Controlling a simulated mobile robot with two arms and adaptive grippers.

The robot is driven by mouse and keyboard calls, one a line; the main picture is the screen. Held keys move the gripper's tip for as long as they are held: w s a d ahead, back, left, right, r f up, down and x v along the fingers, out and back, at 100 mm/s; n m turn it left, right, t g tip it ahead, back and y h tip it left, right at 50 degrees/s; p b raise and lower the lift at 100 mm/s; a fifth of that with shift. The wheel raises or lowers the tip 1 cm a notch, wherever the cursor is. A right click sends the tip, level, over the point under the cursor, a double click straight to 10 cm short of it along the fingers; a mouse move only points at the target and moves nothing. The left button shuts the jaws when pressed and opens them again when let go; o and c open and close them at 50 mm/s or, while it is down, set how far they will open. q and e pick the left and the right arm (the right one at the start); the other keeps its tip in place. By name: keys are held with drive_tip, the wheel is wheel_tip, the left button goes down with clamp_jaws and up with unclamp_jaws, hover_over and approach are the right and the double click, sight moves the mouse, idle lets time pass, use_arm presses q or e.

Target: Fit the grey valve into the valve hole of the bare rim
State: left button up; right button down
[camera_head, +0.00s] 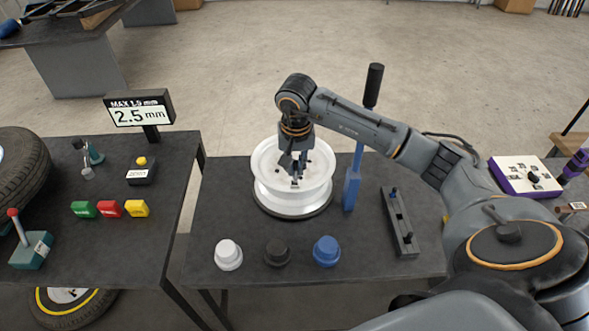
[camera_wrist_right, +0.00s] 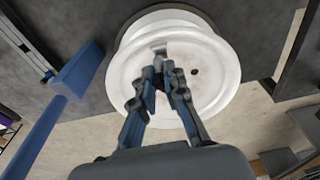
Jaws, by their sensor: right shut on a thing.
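The bare rim (camera_head: 290,202) is white and lies flat on a dark round base on the middle table. It also shows in the right wrist view (camera_wrist_right: 215,75). My right gripper (camera_head: 295,178) points down over the middle of the rim. In the right wrist view its fingers (camera_wrist_right: 166,66) are closed together on a small grey piece (camera_wrist_right: 160,48), which I take to be the grey valve; it is mostly hidden by the fingers. A dark hole (camera_wrist_right: 194,72) shows in the rim to the right of the fingertips. I cannot tell whether the valve touches the rim. My left gripper is out of view.
A blue post (camera_head: 352,185) with a black handle stands just right of the rim. A dark rack (camera_head: 400,222) with small pegs lies farther right. White (camera_head: 228,254), black (camera_head: 277,252) and blue (camera_head: 327,250) caps stand along the front.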

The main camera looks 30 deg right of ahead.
sight(295, 180)
drive_tip(key=shift+w+f, duration=0.25)
drive_tip(key=shift+f, duration=0.1)
wheel_tip(295, 180, down, 2)
drive_tip(key=shift+p, duration=1.1)
drive_tip(key=shift+f, duration=0.55)
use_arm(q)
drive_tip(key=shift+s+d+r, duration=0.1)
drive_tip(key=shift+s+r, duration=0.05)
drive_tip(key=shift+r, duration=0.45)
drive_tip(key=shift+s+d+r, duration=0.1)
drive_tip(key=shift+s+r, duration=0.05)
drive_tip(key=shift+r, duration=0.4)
use_arm(e)
drive_tip(key=shift+f, duration=0.25)
drive_tip(key=shift+s+f+b, duration=0.3)
drive_tip(key=shift+f+b, duration=0.15)
drive_tip(key=shift+b, duration=0.3)
drive_tip(key=c, duration=1.4)
unclamp_jaws()
drive_tip(key=shift+a+f, duration=0.1)
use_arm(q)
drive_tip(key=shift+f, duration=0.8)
use_arm(e)
drive_tip(key=shift+w+f, duration=0.1)
drive_tip(key=shift+w, duration=0.05)
